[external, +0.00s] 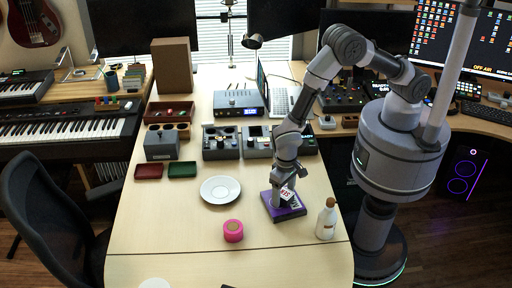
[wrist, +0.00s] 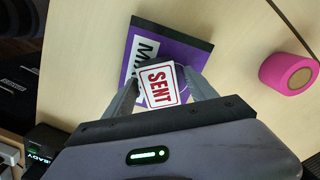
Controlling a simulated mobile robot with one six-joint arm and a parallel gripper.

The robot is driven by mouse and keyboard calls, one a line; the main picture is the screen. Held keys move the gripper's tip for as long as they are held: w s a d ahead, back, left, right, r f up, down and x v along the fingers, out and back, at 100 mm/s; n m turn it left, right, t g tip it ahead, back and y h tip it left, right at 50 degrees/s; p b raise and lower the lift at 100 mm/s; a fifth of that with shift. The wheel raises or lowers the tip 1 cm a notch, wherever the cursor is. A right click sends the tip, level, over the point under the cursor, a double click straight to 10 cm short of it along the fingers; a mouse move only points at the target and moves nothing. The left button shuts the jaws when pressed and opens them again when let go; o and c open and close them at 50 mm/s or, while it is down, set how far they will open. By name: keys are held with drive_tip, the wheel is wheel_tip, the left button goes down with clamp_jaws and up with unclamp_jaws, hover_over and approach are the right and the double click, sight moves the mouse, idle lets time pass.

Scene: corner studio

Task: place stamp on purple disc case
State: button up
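In the external view the stamp (external: 287,196) is tilted at the end of my arm, over the purple disc case (external: 273,213). The case lies flat on the table; in the wrist view the case (wrist: 185,46) is partly hidden behind the stamp and fingers. I cannot tell whether the stamp touches the case.
A pink tape roll (external: 233,231) and a white saucer (external: 220,190) are left of the case. A white bottle (external: 326,219) stands close to its right, near the table edge. Grey devices (external: 221,143) and small trays (external: 183,170) stand farther back. The table front is mostly clear.

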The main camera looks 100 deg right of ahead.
wheel_tip(320, 180, up, 13)
drive_tip(key=p, duration=0.4)
wheel_tip(320, 180, up, 17)
drive_tip(key=n+t+y, duration=0.1)
drive_tip(key=t, duration=0.1)
hover_over(283, 192)
drive_tip(key=s+d, duration=0.4)
drive_tip(key=d, duration=0.1)
drive_tip(key=s+d+r+n+t, duration=0.1)
drive_tip(key=s+d+r+t, duration=0.1)
drive_tip(key=s+r, duration=0.3)
drive_tip(key=s+d+r+n+t+y, duration=0.1)
drive_tip(key=s+r, duration=0.5)
drive_tip(key=s, duration=0.6)
drive_tip(key=shift+s+d+r+n+t, duration=0.25)
drive_tip(key=shift+d+n+t, duration=0.15)
drive_tip(key=shift+d+n, duration=0.5)
